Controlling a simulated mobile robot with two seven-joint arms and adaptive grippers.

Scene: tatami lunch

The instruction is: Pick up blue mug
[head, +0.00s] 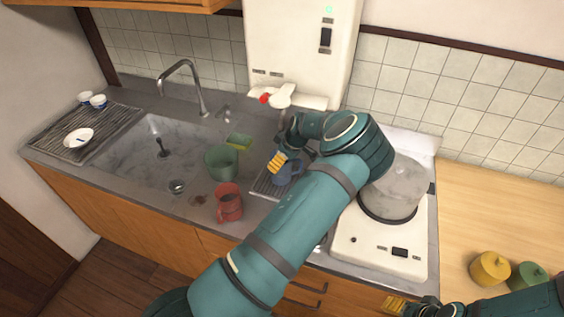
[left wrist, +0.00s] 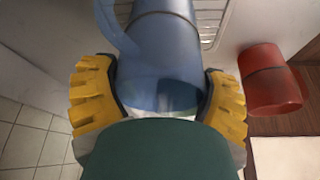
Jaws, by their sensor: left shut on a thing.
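The blue mug (head: 291,173) is by the small drain rack below the white wall unit, partly hidden by my left arm. In the left wrist view the blue mug (left wrist: 163,55) fills the space between the yellow finger pads, with its handle to the upper left. My left gripper (head: 283,160) is shut on the mug. Whether the mug still touches the rack is hidden. My right gripper (head: 400,304) is at the bottom edge, far from the mug; its fingers are too cut off to judge.
A red mug (head: 229,203) and a green mug (head: 221,163) stand to the left, near the sink (head: 135,160). A yellow-green sponge (head: 239,142) lies behind them. A glass-like pot (head: 392,190) sits on the white cooker (head: 380,245) at right.

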